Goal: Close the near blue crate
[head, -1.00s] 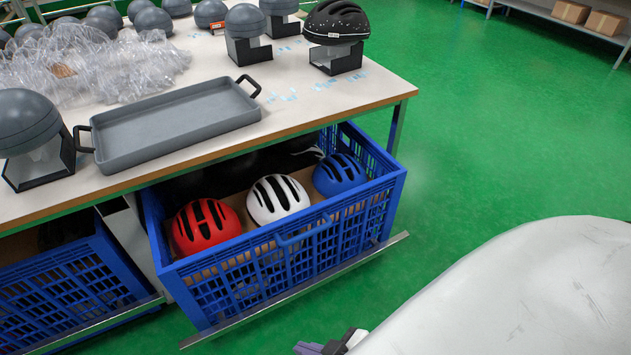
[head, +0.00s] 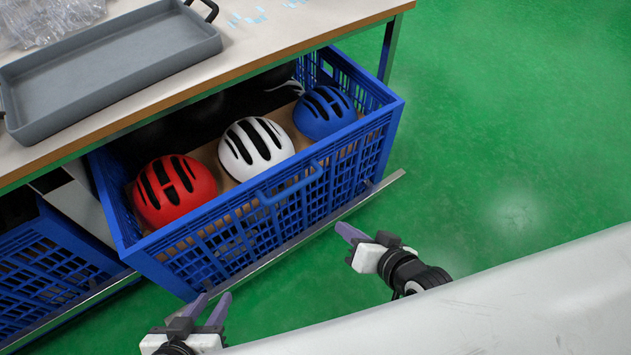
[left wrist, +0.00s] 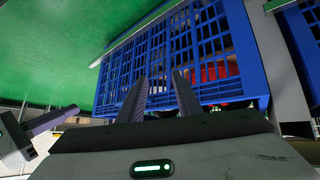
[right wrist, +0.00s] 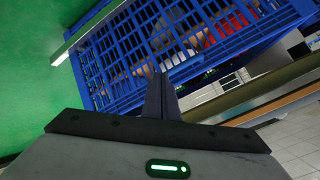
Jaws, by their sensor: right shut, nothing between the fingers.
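The near blue crate (head: 262,222) is pulled out from under the table on a metal rail. It holds a red helmet (head: 172,190), a white helmet (head: 256,148) and a blue helmet (head: 323,112). Its front wall also shows in the left wrist view (left wrist: 200,60) and the right wrist view (right wrist: 150,50). My left gripper (head: 212,306) is open and empty, low in front of the crate's front wall and apart from it. My right gripper (head: 345,232) is shut and empty, in front of the wall's right part, just outside the rail.
The table (head: 270,30) stands over the crate's back part and carries a grey tray (head: 100,75) and clear plastic wrap (head: 45,15). A second blue crate (head: 50,265) is at the left. Green floor (head: 510,130) is free at the right.

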